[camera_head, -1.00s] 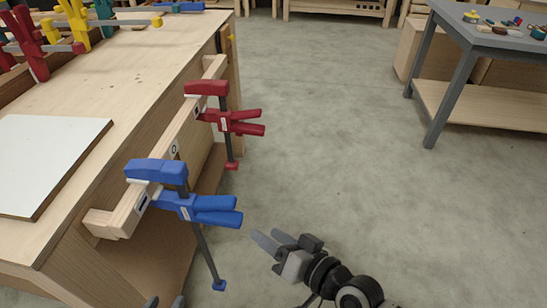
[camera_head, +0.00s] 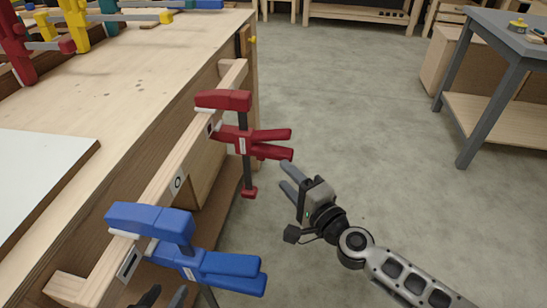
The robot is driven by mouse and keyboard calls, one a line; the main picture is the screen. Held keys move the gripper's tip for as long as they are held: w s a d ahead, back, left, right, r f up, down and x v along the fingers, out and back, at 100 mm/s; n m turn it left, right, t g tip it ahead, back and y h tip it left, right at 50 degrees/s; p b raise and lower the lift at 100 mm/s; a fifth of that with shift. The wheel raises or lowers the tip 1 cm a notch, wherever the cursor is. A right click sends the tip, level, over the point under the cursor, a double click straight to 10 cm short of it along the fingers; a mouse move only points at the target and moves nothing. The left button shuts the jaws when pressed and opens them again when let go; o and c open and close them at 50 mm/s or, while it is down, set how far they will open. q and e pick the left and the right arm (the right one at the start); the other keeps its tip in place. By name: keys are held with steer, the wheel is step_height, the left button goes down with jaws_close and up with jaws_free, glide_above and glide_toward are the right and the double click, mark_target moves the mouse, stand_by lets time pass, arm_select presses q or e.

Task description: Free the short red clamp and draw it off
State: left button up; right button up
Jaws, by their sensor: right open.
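The short red clamp (camera_head: 235,100) grips the wooden rail (camera_head: 160,190) on the workbench's side, with its handles pointing right and its dark bar hanging down. A blue clamp (camera_head: 155,220) is fixed on the same rail, nearer to me. My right gripper (camera_head: 287,178) is open and empty, just below and right of the red clamp's handles, apart from them as far as I can tell. My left gripper (camera_head: 163,298) shows only as dark fingertips at the bottom edge, below the blue clamp; most of it is hidden.
The workbench (camera_head: 120,90) fills the left, with a white panel (camera_head: 40,180) and several coloured clamps at its back left. A grey table (camera_head: 510,40) stands at upper right. The concrete floor (camera_head: 360,110) between them is clear.

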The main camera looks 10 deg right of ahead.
mark_target(265, 156)
steer(key=x, duration=0.9)
steer(key=shift+w+a, duration=0.1)
steer(key=shift+a, duration=0.05)
